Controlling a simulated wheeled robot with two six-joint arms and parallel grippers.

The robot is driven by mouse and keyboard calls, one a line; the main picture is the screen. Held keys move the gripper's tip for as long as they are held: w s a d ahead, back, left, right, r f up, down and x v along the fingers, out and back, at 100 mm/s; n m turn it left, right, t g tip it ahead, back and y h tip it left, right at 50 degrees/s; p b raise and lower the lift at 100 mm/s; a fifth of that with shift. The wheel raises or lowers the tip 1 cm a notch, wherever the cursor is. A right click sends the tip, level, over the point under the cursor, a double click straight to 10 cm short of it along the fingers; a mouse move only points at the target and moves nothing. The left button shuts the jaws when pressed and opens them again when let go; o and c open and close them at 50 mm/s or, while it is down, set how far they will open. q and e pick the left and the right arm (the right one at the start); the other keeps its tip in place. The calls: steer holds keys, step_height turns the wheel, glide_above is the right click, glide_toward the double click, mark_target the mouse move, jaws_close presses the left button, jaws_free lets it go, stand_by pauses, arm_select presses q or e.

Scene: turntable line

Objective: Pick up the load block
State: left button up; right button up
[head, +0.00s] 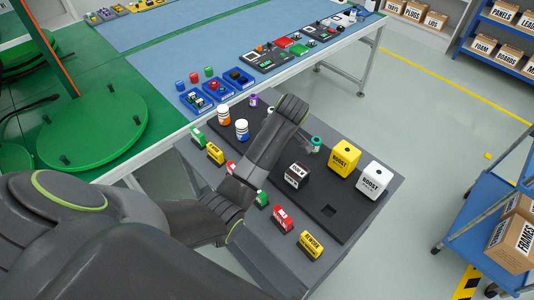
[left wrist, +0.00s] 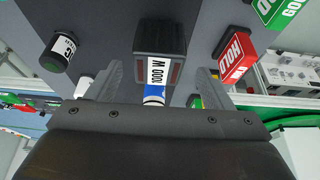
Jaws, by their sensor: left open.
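The load block is dark with a white label; in the head view a dark block with a white label (head: 296,176) stands on the black board, and its label is too small to read surely. In the left wrist view a dark block (left wrist: 160,38) with a white label, its lettering sideways, lies ahead between the finger lines. My left gripper (left wrist: 157,88) is open, its two fingers apart and empty, with the block beyond their tips. In the head view my left arm reaches over the board and its gripper is hidden behind its own links. My right gripper is not in view.
A yellow block (head: 344,158) and a white block (head: 371,180) stand to the right of the dark block. The board (head: 345,222) has a square recess. A red block (left wrist: 235,48) and a black cylinder (left wrist: 58,50) flank the block in the wrist view.

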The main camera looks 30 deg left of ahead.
arm_select(q)
steer(key=shift+a+f+p, duration=0.2)
steer(key=shift+f+p, duration=0.2)
steer(key=shift+f, duration=0.15)
steer(key=shift+p+x, duration=0.45)
steer(key=shift+x, duration=1.65)
steer(key=shift+w+d+r, duration=0.1)
steer(key=shift+w+d, duration=0.05)
steer(key=shift+w, duration=0.05)
steer(key=c, duration=1.4)
